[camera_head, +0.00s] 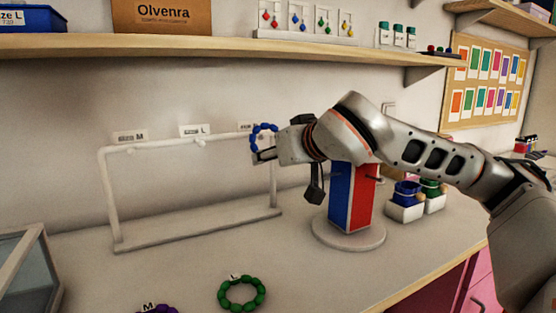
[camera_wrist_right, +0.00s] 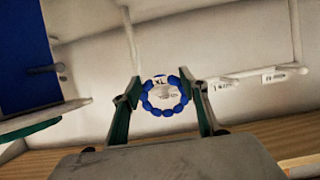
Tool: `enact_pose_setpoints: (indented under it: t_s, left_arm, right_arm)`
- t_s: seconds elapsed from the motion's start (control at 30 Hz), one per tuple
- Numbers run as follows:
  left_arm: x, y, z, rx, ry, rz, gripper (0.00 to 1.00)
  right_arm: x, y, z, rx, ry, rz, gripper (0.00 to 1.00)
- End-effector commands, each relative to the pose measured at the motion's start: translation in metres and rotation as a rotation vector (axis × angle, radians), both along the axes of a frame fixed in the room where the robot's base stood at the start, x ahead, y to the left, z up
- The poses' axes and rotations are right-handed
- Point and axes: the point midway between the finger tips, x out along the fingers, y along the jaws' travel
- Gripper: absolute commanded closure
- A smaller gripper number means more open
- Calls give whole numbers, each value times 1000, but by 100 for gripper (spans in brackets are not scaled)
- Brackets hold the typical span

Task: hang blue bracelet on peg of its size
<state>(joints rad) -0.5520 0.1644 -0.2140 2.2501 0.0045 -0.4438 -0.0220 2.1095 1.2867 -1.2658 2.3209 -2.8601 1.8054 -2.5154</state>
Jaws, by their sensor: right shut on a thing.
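The blue bracelet (camera_head: 254,139) is a ring of blue beads held up at the rack's right end. In the right wrist view the blue bracelet (camera_wrist_right: 147,100) sits between my fingertips, with a small XL tag at its top. My right gripper (camera_head: 264,156) is shut on it. The white rack (camera_head: 112,200) has pegs on its top bar, with sign M (camera_head: 130,136) and sign L (camera_head: 194,130) above. A third sign (camera_head: 245,126) is partly hidden behind the bracelet. I cannot tell whether the bracelet is around a peg or only in front. My left gripper is out of view.
A green bracelet (camera_head: 242,308) tagged L and a purple bracelet (camera_head: 158,309) tagged M lie at the front. A red and blue stand (camera_head: 342,203) with pegs is under my right arm. White boxes (camera_head: 404,212) stand right of it. A shelf (camera_head: 220,47) runs above.

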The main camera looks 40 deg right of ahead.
Motion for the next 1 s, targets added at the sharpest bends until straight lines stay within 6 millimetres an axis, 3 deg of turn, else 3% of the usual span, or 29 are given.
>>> enact_pose_setpoints:
  t_s: [0.8,1.0]
  left_arm:
    - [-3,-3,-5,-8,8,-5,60]
    - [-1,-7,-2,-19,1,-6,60]
  right_arm:
    - [51,-12,-4,1,3,0,76]
    - [55,-13,-13,-1,3,1,76]
